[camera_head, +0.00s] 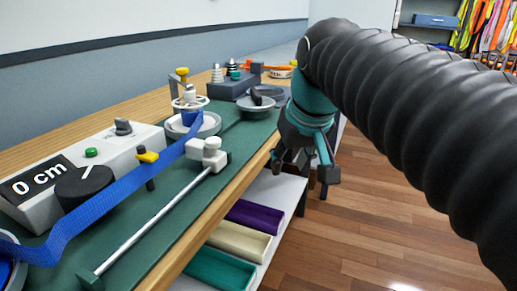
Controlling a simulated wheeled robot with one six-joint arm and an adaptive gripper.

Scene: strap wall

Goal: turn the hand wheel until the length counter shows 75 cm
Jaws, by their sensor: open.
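The length counter (38,181) is a black display reading "0 cm" on a white housing at the left. A grey disc with a black crank-like handle, apparently the hand wheel (256,106), is on the green bench top. A black round knob with a white line (84,187) is beside the counter. A blue strap (118,192) runs from the lower left to a blue-and-white spool (190,118). My gripper (303,172) is open and empty, pointing down beyond the bench's right edge. It is to the right of and lower than the disc in the picture, apart from it.
A white clamp block (207,153) sits on a metal rod (150,222). A yellow-topped post (148,160) stands by the strap. Weights (235,70) stand at the back. Purple, cream and teal trays (243,241) lie on a shelf below. Wooden floor is clear at right.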

